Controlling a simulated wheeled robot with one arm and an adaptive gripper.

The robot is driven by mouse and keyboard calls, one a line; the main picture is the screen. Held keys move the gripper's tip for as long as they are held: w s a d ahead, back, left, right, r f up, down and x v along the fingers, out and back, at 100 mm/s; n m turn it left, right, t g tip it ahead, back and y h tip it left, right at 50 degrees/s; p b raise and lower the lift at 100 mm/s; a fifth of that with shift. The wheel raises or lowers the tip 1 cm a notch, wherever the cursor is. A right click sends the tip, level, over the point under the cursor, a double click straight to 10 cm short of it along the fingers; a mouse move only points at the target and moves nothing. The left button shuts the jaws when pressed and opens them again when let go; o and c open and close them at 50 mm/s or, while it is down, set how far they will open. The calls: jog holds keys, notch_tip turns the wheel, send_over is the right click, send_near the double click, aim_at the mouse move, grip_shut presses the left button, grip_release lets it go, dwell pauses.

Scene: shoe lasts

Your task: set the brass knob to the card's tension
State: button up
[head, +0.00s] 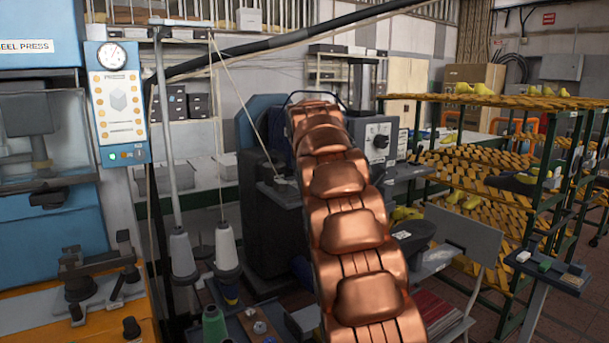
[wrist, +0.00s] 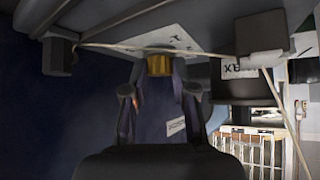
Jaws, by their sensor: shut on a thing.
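In the wrist view the brass knob (wrist: 159,65) sits at the top centre, under a pale plate (wrist: 150,40) with dark marks too small to read. My gripper (wrist: 159,76) has its two fingers on either side of the knob and is shut on it. In the head view my copper-coloured arm reaches to the dark sewing machine (head: 270,220) and hides the gripper and knob. I cannot make out the card with the tension for certain in either view.
A thread (wrist: 215,55) crosses near the gripper in the wrist view. A green rack with yellow lasts (head: 480,160) fills the right side.

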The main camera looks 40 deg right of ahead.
grip_shut()
jog(key=shift+m, duration=0.4)
jog(key=m+g+h, duration=0.1)
jog(key=m+g+h+p, duration=0.1)
jog(key=shift+w+a+m, duration=0.1)
jog(key=shift+w+m, duration=0.1)
jog(key=shift+m, duration=0.2)
jog(key=shift+r+m+g+h+p, duration=0.15)
jog(key=shift+m+g+h+p, duration=0.35)
jog(key=shift+m+g+p, duration=0.45)
jog(key=shift+w+a+r+m+g+h+p, duration=0.1)
jog(key=shift+m+g+h+p, duration=0.3)
jog(key=shift+m+p, duration=0.7)
jog(key=m+g+p, duration=0.1)
jog(key=m+p, duration=0.1)
jog(key=p, duration=0.1)
jog(key=shift+g, duration=0.25)
jog(key=shift+f+m+g+p, duration=0.3)
jog(key=shift+m+g+p, duration=0.15)
jog(key=shift+p, duration=0.45)
